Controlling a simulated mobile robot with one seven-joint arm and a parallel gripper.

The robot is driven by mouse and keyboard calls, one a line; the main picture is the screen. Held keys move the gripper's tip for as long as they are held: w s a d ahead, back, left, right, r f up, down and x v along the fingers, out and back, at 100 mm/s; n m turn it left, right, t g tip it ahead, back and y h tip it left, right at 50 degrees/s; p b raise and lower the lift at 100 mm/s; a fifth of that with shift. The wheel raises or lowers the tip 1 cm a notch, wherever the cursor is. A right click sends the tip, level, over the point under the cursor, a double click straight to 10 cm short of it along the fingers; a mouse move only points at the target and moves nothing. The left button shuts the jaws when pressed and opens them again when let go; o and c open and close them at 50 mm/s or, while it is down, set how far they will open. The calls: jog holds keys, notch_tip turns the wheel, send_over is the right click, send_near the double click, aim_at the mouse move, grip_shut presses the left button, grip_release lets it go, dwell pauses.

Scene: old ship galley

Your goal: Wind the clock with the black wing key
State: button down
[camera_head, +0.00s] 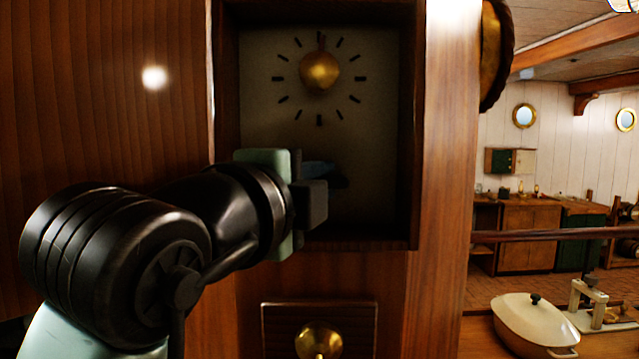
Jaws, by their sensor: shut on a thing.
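The clock (262,118) is set in a wooden case, with a pale face, black hour marks and a round brass boss near the top. My gripper (310,190) is in front of the lower part of the face, below the hour marks. It is shut on a small dark thing, taken to be the black wing key (322,169), which shows only in part beyond the fingers. The fingers hide much of the key and the spot on the face behind it. I cannot tell whether the key touches the face.
The case's wooden frame (445,150) borders the opening closely on both sides. A small panel with a brass knob (319,342) is below the opening. At the lower right, a cream lidded dish (535,322) stands on a wooden surface. The galley room lies behind.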

jog(key=shift+a+r, duration=0.1)
dwell(0.4)
jog(key=c, duration=0.9)
grip_release()
jog(key=shift+w, duration=0.1)
jog(key=b+v, duration=0.2)
jog(key=v, duration=1.1)
jog(key=s+d+r+n+t+y, duration=0.1)
jog(key=n+t+y, duration=0.1)
jog(key=n, duration=0.5)
jog(key=s+d+r+n+t+y, duration=0.1)
jog(key=d+n+t+y, duration=0.1)
jog(key=n+t, duration=0.3)
jog(key=s+d+r+n+t+y, duration=0.1)
jog(key=d+n+t+y, duration=0.1)
jog(key=n, duration=0.8)
jog(key=shift+s+r+n+t+y, duration=0.25)
jog(key=shift+r+t+y, duration=0.2)
jog(key=shift+t, duration=0.45)
